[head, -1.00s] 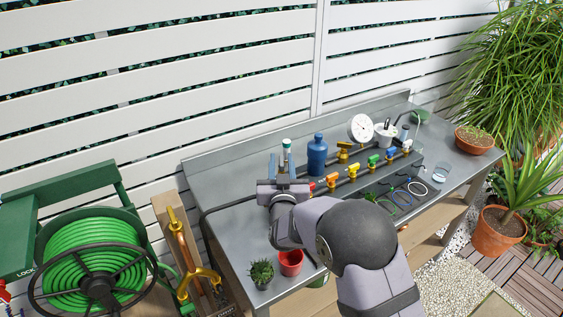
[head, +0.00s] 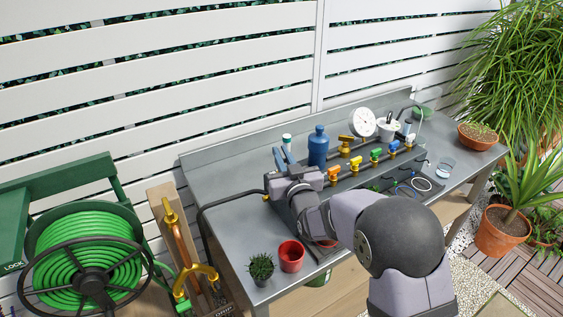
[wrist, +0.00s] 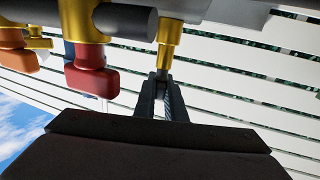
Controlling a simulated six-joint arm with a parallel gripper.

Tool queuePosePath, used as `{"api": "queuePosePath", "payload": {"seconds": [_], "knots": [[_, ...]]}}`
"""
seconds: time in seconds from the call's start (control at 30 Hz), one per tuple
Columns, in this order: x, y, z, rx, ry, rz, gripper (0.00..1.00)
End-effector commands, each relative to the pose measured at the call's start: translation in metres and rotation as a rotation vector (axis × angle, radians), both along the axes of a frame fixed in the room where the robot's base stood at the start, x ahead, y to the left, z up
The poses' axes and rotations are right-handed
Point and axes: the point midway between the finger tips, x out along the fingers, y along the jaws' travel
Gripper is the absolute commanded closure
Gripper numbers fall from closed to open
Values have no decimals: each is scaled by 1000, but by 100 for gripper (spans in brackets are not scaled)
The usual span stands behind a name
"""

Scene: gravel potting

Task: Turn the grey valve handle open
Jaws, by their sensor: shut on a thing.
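The grey handle cannot be made out there.
A red valve handle (wrist: 90,72) and an orange one (wrist: 17,60) hang close beside my fingers in the wrist view. The blue bottle (head: 318,148) stands near. A red pot (head: 291,256) and a small plant (head: 261,267) stand at the bench's front left.

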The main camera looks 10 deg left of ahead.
Motion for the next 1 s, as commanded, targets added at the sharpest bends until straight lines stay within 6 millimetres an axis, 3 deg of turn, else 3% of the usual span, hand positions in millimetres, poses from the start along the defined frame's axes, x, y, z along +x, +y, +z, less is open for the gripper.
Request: {"api": "queuePosePath", "payload": {"seconds": [0.5, 1.0], "knots": [[1, -1, 0, 1, 1, 246, 100], [0, 0, 1, 1, 0, 283, 100]]}}
